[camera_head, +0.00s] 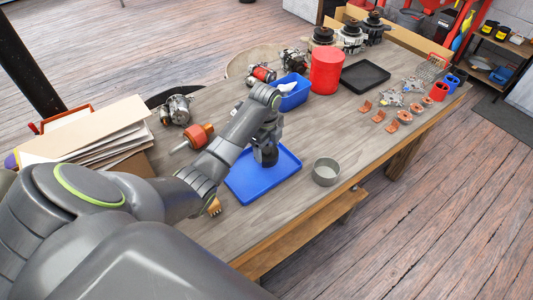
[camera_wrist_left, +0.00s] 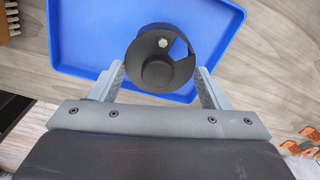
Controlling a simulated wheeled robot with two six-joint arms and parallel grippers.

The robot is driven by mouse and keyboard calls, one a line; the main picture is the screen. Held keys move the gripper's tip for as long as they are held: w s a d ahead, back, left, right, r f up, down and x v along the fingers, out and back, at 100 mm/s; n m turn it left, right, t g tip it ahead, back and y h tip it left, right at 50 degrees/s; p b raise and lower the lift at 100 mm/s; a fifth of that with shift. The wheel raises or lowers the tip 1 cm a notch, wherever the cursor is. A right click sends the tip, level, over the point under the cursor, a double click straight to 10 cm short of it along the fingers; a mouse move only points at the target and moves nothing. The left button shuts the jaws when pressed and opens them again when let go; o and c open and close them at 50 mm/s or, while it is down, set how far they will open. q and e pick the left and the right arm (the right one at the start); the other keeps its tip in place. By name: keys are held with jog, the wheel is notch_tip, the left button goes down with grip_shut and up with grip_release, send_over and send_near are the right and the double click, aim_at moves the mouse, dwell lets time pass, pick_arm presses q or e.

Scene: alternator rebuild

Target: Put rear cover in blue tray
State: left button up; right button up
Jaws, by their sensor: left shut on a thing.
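The rear cover (camera_wrist_left: 157,68) is a round black cap with a raised hub and an opening in its face. My left gripper (camera_wrist_left: 159,84) is shut on it, with one finger on each side. In the head view the dark cover (camera_head: 266,155) shows under my left gripper (camera_head: 267,143), over the blue tray (camera_head: 236,189). The flat, low-rimmed blue tray also fills much of the left wrist view (camera_wrist_left: 82,38). I cannot tell whether the cover touches the tray floor. My right gripper is not in view.
A grey metal ring (camera_head: 326,172) stands right of the tray. A blue bin (camera_head: 293,97), a red cylinder (camera_head: 326,71) and a black tray (camera_head: 364,77) stand behind. An orange-handled tool (camera_head: 197,136) and a stack of papers (camera_head: 90,135) lie to the left.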

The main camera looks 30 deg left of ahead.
aim_at(267, 149)
pick_arm(q)
notch_tip(267, 149, down, 4)
jog(key=shift+r, duration=0.2)
jog(key=shift+f, duration=0.1)
jog(key=o, duration=0.8)
jog(key=shift+f, duration=0.1)
jog(key=o, duration=0.3)
jog(key=shift+o, duration=0.2)
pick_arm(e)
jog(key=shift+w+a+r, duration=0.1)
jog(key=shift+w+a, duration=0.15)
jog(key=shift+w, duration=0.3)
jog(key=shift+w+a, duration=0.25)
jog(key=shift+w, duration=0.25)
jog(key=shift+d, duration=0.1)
